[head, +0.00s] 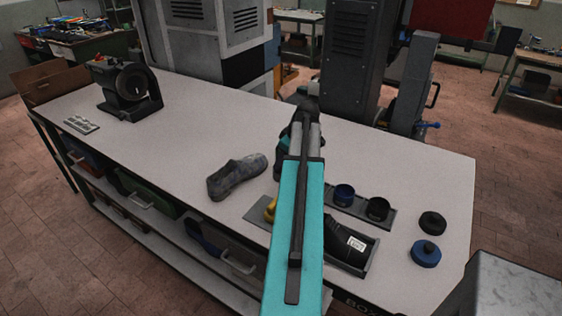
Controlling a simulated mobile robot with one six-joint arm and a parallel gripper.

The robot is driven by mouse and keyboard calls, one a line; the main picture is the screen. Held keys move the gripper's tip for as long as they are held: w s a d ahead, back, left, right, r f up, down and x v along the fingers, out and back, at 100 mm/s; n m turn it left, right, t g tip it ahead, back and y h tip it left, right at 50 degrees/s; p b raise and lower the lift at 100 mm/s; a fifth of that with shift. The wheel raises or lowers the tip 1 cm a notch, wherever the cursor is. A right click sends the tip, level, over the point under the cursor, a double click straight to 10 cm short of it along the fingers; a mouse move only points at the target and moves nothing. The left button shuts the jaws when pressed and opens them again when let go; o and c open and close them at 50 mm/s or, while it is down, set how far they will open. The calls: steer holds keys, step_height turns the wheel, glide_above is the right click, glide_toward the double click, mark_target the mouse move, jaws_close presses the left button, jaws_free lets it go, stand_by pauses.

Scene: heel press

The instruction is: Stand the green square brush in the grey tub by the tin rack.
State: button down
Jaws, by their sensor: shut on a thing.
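My teal arm reaches forward over the bench, and my gripper (282,158) is mostly hidden behind it. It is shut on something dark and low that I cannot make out. I cannot pick out the green square brush or the grey tub; my arm covers the middle of the bench. The tin rack (392,223) is a dark strip right of my arm.
A grey patterned shoe (237,177) lies left of my arm. A dark shoe (347,243) with a white label lies in a tray at the front. A yellow thing (270,210) is partly hidden. A black round piece (432,223) and a blue one (426,254) sit right. A grinder (129,88) stands back left.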

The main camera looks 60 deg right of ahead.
steer(key=c, duration=1.5)
jaws_free()
steer(key=shift+f, duration=0.1)
steer(key=shift+c, duration=0.2)
steer(key=shift+r, duration=0.25)
steer(key=b+v, duration=0.3)
steer(key=v, duration=0.8)
steer(key=shift+s+r, duration=0.15)
steer(key=shift+r, duration=0.25)
